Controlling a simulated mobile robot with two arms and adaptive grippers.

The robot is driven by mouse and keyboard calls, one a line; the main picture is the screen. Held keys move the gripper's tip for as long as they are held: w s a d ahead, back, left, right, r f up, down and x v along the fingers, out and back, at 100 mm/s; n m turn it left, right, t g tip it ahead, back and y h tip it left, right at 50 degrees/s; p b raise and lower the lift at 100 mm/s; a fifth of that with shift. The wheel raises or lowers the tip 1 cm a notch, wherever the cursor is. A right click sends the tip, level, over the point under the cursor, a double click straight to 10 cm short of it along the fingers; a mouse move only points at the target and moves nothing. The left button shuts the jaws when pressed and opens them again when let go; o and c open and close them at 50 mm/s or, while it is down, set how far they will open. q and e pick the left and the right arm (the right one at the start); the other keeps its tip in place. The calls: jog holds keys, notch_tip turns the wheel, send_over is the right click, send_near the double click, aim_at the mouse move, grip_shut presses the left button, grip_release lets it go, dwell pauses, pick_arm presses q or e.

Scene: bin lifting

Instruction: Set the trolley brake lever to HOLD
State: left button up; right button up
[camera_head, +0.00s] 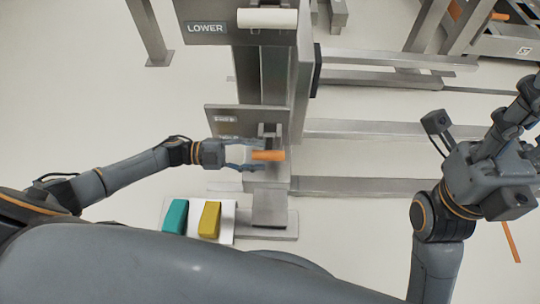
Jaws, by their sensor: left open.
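The brake lever shows as an orange handle (268,155) in front of a grey metal panel (250,115) on the upright post. My left gripper (250,154) is open, with its fingers on either side of the handle's left end; I cannot tell whether they touch it. A small label (225,119) on the panel is too small to read surely, and a second marking below it is partly hidden. My right arm's end (485,165) is raised at the right, away from the lever; its finger state is unclear.
A sign reading LOWER (206,27) and a white roller-like handle (267,18) are above. Teal (175,217) and yellow (209,220) blocks stand below on a pale plate. Metal rails (370,187) run right. Open floor (90,100) lies left.

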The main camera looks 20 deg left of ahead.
aim_at(270, 156)
pick_arm(q)
jog(key=shift+b+x, duration=0.3)
jog(key=shift+x, duration=1.75)
grip_shut()
